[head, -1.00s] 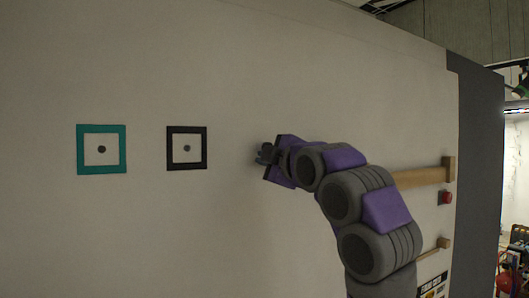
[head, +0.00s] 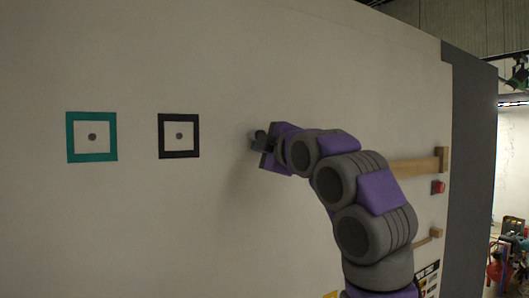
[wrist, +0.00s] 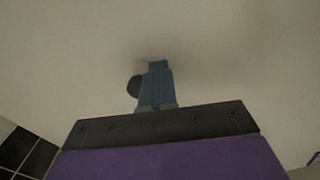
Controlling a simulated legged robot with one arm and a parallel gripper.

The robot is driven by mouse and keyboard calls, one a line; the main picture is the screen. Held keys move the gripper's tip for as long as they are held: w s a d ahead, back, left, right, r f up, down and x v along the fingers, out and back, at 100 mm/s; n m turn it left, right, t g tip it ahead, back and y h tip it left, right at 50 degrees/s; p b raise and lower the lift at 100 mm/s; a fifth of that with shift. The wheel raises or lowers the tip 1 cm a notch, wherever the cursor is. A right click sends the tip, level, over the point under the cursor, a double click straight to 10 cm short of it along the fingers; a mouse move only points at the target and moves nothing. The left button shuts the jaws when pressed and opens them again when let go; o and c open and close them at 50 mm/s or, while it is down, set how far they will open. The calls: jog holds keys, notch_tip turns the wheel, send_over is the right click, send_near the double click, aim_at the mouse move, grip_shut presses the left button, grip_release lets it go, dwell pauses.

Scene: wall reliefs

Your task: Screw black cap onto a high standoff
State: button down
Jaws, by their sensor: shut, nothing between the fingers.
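Two small round dark pieces show on the pale wall in the head view: one (head: 92,137) inside a teal square frame at the left, one (head: 179,136) inside a black square frame beside it. I cannot tell whether they are caps or standoffs. My gripper (head: 256,138) is at the wall, right of the black frame. In the wrist view its blue fingers (wrist: 155,82) are shut together, with nothing between them. A dark rounded piece (wrist: 134,86) shows just left of the fingers, partly hidden by them. I cannot tell whether they touch it or whether it is the black cap.
A wooden bar (head: 405,166) sticks out along the wall behind my arm, with a red button (head: 438,187) below its right end. A smaller wooden piece (head: 432,235) is lower down. Dark panels (wrist: 25,150) show at the wrist view's lower left. The wall above the frames is clear.

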jog(key=shift+s+a+m+b, duration=0.1)
jog(key=shift+a+m+b, duration=0.1)
jog(key=shift+m+b, duration=0.5)
jog(key=shift+a+m+b, duration=0.15)
jog(key=shift+m+b, duration=0.15)
jog(key=shift+m, duration=0.8)
jog(key=shift+s+a+m+b, duration=0.2)
jog(key=shift+m+b, duration=0.5)
jog(key=shift+m, duration=0.3)
jog(key=m, duration=0.2)
jog(key=shift+s+a+r+m+b, duration=0.15)
jog(key=shift+a+r+m+b, duration=0.1)
jog(key=shift+m+b, duration=0.15)
